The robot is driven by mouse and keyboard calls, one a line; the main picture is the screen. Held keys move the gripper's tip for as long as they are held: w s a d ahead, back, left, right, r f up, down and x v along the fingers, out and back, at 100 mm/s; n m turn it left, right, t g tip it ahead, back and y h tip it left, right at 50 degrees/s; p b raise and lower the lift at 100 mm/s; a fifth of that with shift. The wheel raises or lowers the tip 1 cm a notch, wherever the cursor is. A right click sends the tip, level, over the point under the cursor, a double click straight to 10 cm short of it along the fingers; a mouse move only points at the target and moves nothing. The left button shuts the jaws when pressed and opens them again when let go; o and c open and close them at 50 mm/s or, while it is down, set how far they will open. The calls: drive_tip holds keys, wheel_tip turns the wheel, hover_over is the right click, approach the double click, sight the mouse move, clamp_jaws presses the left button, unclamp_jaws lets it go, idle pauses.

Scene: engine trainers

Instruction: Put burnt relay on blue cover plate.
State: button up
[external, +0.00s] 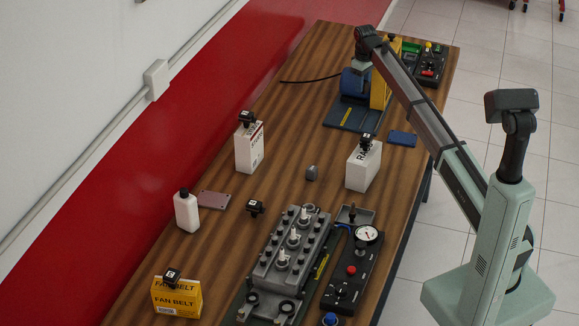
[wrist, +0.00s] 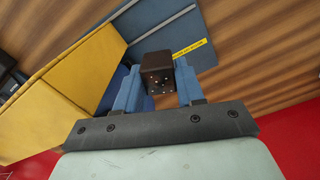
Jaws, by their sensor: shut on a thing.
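My gripper (wrist: 158,88) is shut on a dark, speckled, cube-shaped relay (wrist: 156,72), held between its two blue fingers in the wrist view. In the external view my gripper (external: 361,70) is at the far end of the table, above the blue and yellow machine; the held relay cannot be made out there. A small blue cover plate (external: 403,138) lies flat on the table near its right edge, to the right of the machine and apart from my gripper.
The machine's dark base (external: 352,115) lies below my gripper. Other black relays sit on a left white box (external: 249,150), a right white box (external: 362,170), a fan belt box (external: 176,298) and the table (external: 255,207). A pinkish plate (external: 214,199) lies by a white bottle (external: 186,212).

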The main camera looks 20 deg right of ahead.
drive_tip(key=s+d, duration=0.8)
drive_tip(key=n, duration=0.4)
hover_over(402, 137)
drive_tip(key=shift+f, duration=5.65)
drive_tip(key=shift+f, duration=0.15)
drive_tip(key=o, duration=1)
wheel_tip(402, 137, up, 12)
drive_tip(key=shift+r, duration=0.2)
